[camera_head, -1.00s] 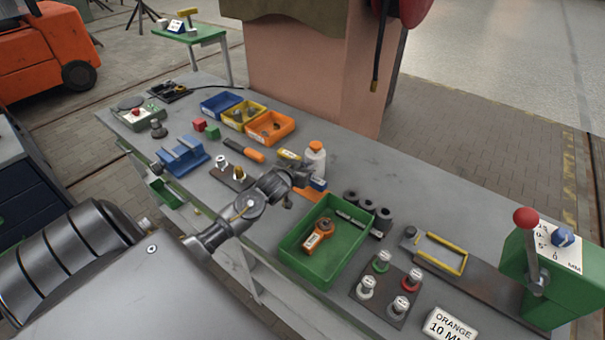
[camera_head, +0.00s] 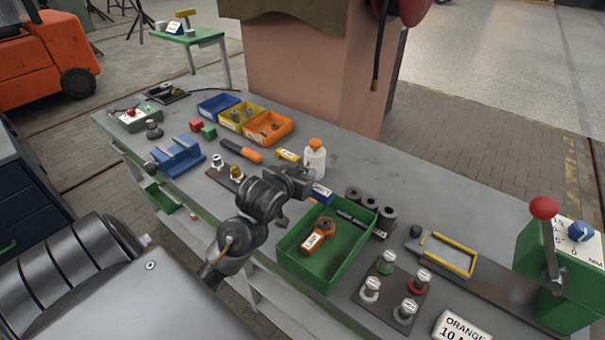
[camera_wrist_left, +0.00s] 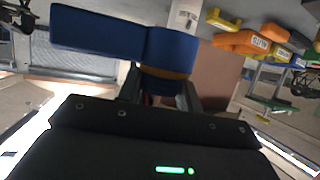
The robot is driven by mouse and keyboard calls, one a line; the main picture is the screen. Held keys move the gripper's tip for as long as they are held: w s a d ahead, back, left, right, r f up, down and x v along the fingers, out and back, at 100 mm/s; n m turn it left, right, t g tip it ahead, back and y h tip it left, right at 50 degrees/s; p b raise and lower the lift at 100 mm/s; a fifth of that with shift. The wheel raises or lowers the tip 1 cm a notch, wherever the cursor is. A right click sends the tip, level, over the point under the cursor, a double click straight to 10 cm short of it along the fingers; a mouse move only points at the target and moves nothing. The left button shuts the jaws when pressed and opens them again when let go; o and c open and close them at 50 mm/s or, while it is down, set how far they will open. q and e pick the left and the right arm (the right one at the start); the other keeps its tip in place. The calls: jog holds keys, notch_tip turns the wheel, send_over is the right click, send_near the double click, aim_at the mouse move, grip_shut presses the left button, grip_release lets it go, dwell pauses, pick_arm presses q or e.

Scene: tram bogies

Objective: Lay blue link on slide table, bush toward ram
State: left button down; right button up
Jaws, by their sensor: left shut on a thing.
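My left gripper (camera_head: 308,188) is shut on the blue link (camera_head: 321,194), held above the bench near the green tray's far left corner. In the left wrist view the blue link (camera_wrist_left: 95,38) sticks out left from between my fingers (camera_wrist_left: 160,92), with a brownish band near the grip. Its bush end is not clear. The slide table (camera_head: 485,282) appears to be the grey plate at right; a yellow frame (camera_head: 447,254) sits on it. The green press unit (camera_head: 562,265) with a red-knobbed lever stands at its right end. I cannot make out the ram. My right gripper is not in view.
The green tray (camera_head: 287,247) holds an orange link (camera_head: 319,236). Dark cylinders (camera_head: 371,206) stand behind it. A plate with several capped pins (camera_head: 388,298) and an ORANGE sign (camera_head: 461,326) stand in front of the slide table. A white bottle (camera_head: 315,158) stands behind my gripper.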

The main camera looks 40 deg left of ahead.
pick_arm(q)
jog(key=shift+r, duration=0.15)
jog(key=w+d+r+m+h+b, duration=0.1)
jog(key=w+d+r, duration=0.1)
jog(key=d, duration=0.5)
jog(key=w+d+r+m+h+b, duration=0.1)
jog(key=w+d, duration=0.1)
jog(key=d, duration=0.5)
jog(key=shift+d+r+h+b, duration=0.35)
jog(key=shift+r+h+b, duration=0.05)
